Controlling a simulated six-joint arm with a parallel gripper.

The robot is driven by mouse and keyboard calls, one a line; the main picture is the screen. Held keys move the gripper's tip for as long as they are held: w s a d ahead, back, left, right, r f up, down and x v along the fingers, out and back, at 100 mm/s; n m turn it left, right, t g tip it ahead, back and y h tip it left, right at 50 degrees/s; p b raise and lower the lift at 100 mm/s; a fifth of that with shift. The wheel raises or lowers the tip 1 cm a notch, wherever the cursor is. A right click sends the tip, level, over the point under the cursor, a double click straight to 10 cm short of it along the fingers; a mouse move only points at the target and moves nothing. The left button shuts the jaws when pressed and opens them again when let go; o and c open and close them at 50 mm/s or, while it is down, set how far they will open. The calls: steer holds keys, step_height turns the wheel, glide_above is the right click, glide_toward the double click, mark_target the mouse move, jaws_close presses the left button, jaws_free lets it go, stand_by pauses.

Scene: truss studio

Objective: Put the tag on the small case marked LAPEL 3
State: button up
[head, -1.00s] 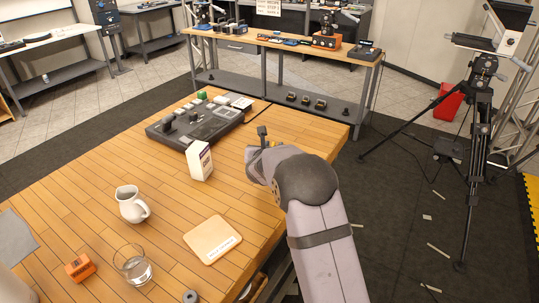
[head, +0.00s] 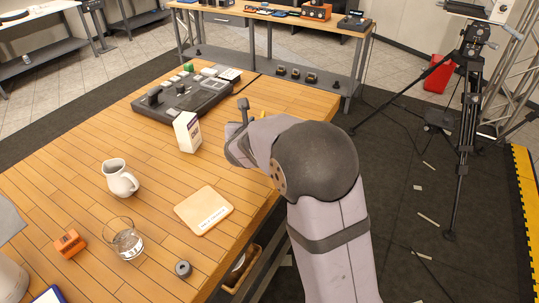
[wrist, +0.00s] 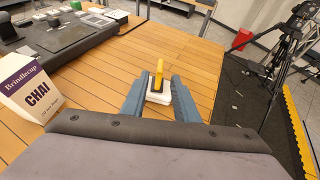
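A small object with a yellow upright part (wrist: 159,72) and a white base (wrist: 158,97) shows in the wrist view, framed between the fingertips. I cannot tell if it is the tag or if the fingers touch it. In the head view only a bit of yellow (head: 262,114) shows behind my arm. My gripper (wrist: 160,86) has its two blue fingers spread apart, pointing at the tabletop. In the head view it is near the table's right edge (head: 241,140), partly hidden by my wrist. I can read no LAPEL 3 mark in either view.
A Brindlecup chai carton (head: 188,132) stands left of my gripper. A white pitcher (head: 120,178), glass (head: 123,240), labelled tan square (head: 204,211), orange block (head: 69,245) and grey ring (head: 183,269) are nearer. Bare planks lie between.

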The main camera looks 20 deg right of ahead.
steer(key=shift+d, duration=0.1)
steer(key=s+d+m+g, duration=0.1)
steer(key=s+m, duration=0.1)
steer(key=s+d+f+m+g+h, duration=0.1)
steer(key=s+d+m, duration=0.1)
steer(key=s+d+f+m, duration=0.1)
steer(key=s+m, duration=0.1)
steer(key=shift+s+d+f+g, duration=0.2)
steer(key=shift+d+f+g, duration=0.1)
steer(key=shift+g, duration=0.1)
steer(key=s+f+m+g+y, duration=0.1)
steer(key=s+f+m+g, duration=0.35)
steer(key=s+m, duration=0.55)
steer(key=s+f+m+g+y, duration=0.1)
steer(key=s+f+m+g, duration=0.35)
steer(key=s, duration=0.85)
steer(key=s+a+f+m+y, duration=0.2)
steer(key=s+a+m+y, duration=0.2)
steer(key=s+m, duration=0.5)
steer(key=a+m, duration=0.2)
steer(key=shift+a+f+g, duration=0.2)
steer(key=shift+a+g, duration=0.1)
steer(key=shift+a, duration=0.1)
step_height(320, 180, up, 4)
steer(key=p, duration=0.4)
steer(key=shift+r, duration=0.15)
